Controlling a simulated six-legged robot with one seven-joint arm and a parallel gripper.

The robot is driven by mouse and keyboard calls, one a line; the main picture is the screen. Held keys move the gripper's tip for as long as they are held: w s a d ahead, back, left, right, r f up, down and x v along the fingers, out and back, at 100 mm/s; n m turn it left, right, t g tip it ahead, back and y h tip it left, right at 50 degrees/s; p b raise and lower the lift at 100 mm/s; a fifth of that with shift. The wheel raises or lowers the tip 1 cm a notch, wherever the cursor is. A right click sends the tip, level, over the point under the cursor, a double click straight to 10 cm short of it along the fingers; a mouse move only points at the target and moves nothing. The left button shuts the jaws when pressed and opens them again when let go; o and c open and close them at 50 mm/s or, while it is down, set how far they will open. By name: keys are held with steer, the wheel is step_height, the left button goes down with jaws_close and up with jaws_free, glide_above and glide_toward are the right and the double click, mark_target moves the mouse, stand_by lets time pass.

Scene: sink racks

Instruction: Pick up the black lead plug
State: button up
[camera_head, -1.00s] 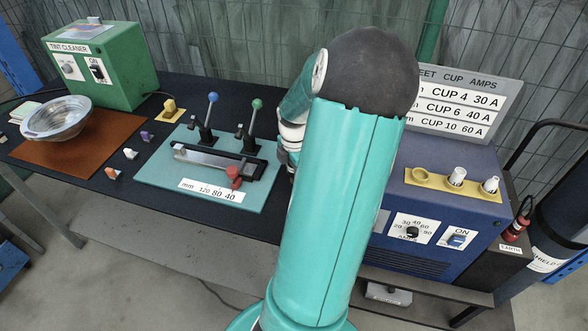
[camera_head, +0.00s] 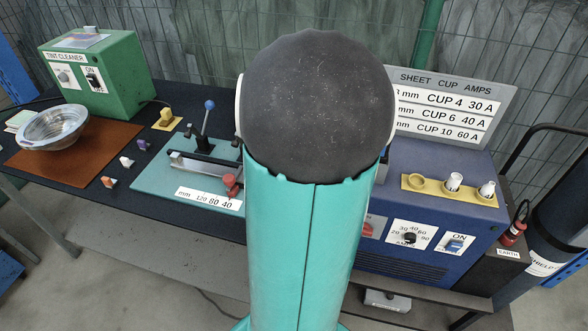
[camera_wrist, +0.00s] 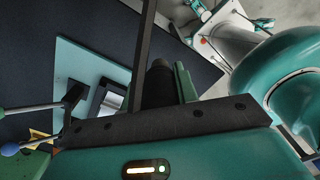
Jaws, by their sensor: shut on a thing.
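My gripper (camera_wrist: 158,80) shows in the wrist view. It is shut on a dark cylindrical thing, the black lead plug (camera_wrist: 158,88), which sits between a thin dark finger and a green part. The plug's far end is hard to make out against the dark bench. In the head view my arm's large joint hides the gripper and the plug. The wrist view shows the gripper over the dark bench, beside the teal lever board (camera_wrist: 70,62).
The teal board (camera_head: 152,183) carries levers and a red knob (camera_head: 231,184). The blue machine (camera_head: 425,165) stands right, with yellow cup holder (camera_head: 450,190) and red-ended earth lead (camera_head: 513,233). The green tint cleaner (camera_head: 120,75) and metal bowl (camera_head: 53,128) are left.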

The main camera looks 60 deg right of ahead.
steer(key=s+a+r, duration=0.4)
steer(key=s+a, duration=0.2)
steer(key=shift+s+a, duration=0.15)
steer(key=shift+a, duration=0.05)
